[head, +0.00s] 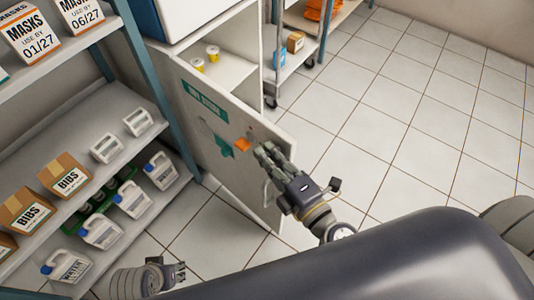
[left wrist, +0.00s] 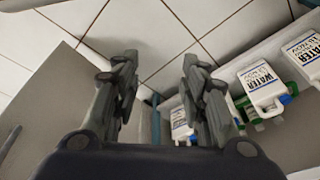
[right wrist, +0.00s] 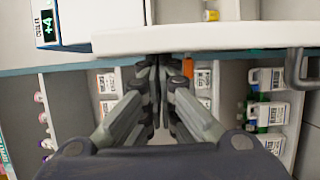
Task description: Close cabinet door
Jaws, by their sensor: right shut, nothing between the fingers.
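The cabinet door (head: 222,165) stands open in the head view, swung out from the cabinet (head: 232,70). It bears a green sign, and a curved handle (head: 266,194) shows near its free edge. My right gripper (head: 262,150) is shut and empty, with its fingertips at the door's upper part; I cannot tell whether they touch. In the right wrist view the shut fingers (right wrist: 160,62) lie just below a white panel edge, with a handle (right wrist: 298,70) at right. My left gripper (head: 182,272) is low at the front; in the left wrist view its fingers (left wrist: 160,75) are open and empty.
A shelf unit (head: 150,100) at left holds boxes of bibs (head: 68,178), mask boxes (head: 80,12) and water jugs (head: 132,200). Yellow-topped cups (head: 212,53) stand inside the cabinet. A wheeled rack (head: 293,62) stands behind. The tiled floor (head: 400,110) at right is clear.

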